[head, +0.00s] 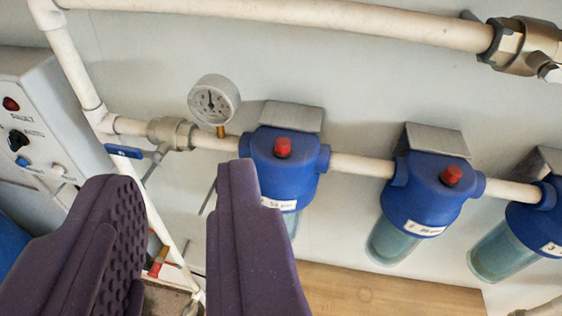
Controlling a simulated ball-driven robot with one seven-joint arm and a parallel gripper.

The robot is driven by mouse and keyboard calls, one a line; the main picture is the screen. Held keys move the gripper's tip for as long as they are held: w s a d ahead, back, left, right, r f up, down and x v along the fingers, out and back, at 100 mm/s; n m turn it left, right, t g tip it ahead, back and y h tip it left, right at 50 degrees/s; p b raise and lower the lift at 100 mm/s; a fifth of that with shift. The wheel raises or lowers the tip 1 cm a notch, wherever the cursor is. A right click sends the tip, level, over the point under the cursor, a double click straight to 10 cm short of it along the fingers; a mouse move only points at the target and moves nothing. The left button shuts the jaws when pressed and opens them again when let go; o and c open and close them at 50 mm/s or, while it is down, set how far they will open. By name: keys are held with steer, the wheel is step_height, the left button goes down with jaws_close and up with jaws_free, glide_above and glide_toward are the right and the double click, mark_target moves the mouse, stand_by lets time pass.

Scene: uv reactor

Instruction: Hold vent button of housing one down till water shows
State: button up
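Housing one, the leftmost filter housing, has a blue head (295,175) with a red vent button (283,147) on top. The button stands proud of the head, and no water shows around it. My gripper (175,180) has two dark purple fingers, open with a wide gap and nothing between them. The fingers are in the foreground, lower left of the button. The right finger's tip overlaps the left edge of housing one in the picture; I cannot tell whether it touches. That finger hides part of the label and most of the clear bowl.
A second housing (431,195) and a third (535,215) stand to the right on the same white pipe. A pressure gauge (213,102), a blue-handled valve (123,151) and a control box (40,120) are at left. A thick pipe (300,15) runs above.

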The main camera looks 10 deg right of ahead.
jaws_close()
stand_by(1.4)
